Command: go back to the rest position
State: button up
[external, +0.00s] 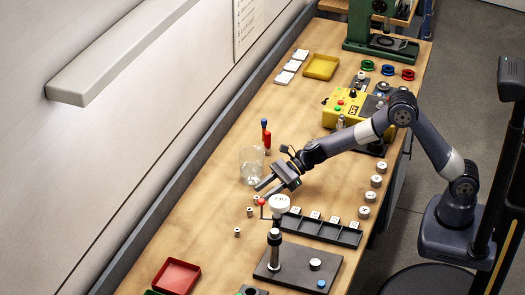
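My gripper (263,189) is at the end of my arm, which reaches left over the workbench (208,208) from my base at the right. It points down and to the left. Its two dark fingers look spread apart, with nothing visible between them. It is just right of and in front of a clear glass beaker (250,164) in the picture. A round white dial marked with figures (280,203), on a stand, is just below the fingers. I cannot tell the exact gap between the fingers and the dial or beaker.
A black stand base (325,270) and a dark slotted tray (338,233) lie near the gripper. A yellow control box (345,107) stands beneath my arm's far side. Several white round weights (370,196) line the bench's right edge. A red tray (176,276) is at lower left.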

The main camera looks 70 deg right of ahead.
aim_at(256, 204)
jog(key=x, duration=0.4)
jog(key=shift+w+a+f, duration=0.15)
jog(key=shift+w+a, duration=0.05)
jog(key=shift+r+p, duration=0.35)
jog(key=shift+r, duration=0.8)
jog(key=shift+s, duration=0.1)
jog(key=shift+f, duration=0.1)
